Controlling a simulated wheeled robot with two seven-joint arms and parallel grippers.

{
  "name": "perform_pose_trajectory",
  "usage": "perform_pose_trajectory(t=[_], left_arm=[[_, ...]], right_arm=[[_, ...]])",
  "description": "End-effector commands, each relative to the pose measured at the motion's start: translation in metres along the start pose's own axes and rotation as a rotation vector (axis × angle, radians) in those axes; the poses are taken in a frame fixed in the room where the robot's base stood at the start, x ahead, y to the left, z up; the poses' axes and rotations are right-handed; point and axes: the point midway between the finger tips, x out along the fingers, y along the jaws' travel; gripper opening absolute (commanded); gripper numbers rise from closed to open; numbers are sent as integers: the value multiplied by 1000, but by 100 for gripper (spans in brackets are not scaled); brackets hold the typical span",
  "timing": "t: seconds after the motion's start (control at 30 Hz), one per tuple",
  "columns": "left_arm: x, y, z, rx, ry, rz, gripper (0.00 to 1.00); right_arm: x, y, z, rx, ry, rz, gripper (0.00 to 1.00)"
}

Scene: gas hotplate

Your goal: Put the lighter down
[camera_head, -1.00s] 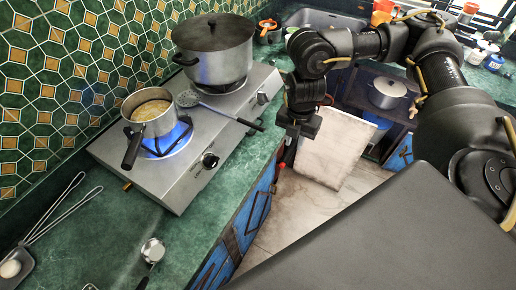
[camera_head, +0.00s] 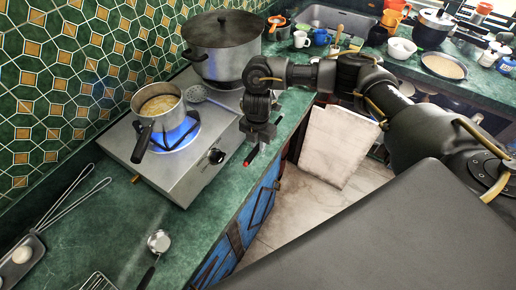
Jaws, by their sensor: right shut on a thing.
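My right gripper (camera_head: 259,138) hangs down over the front edge of the green counter (camera_head: 215,205), just right of the hotplate. It is shut on the lighter (camera_head: 250,156), a thin dark stick with a red end that points down and to the left. The upper part of the lighter is hidden by the gripper. I cannot tell whether the red end touches the counter. The steel gas hotplate (camera_head: 185,182) stands on the counter, with a lit blue flame under a small saucepan (camera_head: 158,103). My left gripper is not in view.
A big lidded pot (camera_head: 220,62) stands on the rear burner, with a skimmer (camera_head: 198,94) beside it. A small ladle (camera_head: 158,240) and a wire utensil lie on the near counter. The counter between hotplate and ladle is clear. A white board (camera_head: 335,145) leans below the counter.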

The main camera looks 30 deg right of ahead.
Motion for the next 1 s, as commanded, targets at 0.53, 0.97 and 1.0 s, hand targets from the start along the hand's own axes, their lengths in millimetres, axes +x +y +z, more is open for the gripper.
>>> perform_pose_trajectory(t=[0.53,0.97,1.0], left_arm=[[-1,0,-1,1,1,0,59],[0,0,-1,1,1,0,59],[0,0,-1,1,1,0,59]], right_arm=[[30,-1,0,0,0,-2,0],[32,-2,0,0,0,-2,43],[32,-2,0,0,0,-2,43]])
